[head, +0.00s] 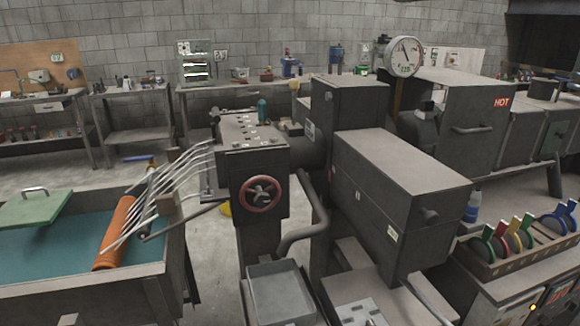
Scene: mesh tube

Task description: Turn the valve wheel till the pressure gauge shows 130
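The valve wheel (260,194) is a red ring with a dark hub, on the front face of a dark grey machine box near the middle of the head view. Nothing touches it. The pressure gauge (403,56) is a round white dial with a dark needle, mounted high behind the machine at the upper right. The needle seems to point up and to the left, but its numbers are too small to read. Neither of my grippers is in view.
A water tank (80,283) with an orange roller and metal prongs stands at left. A grey bin (281,292) sits below the wheel. A bent pipe (308,225) runs just right of the wheel. A rack with coloured handles (520,243) is at right.

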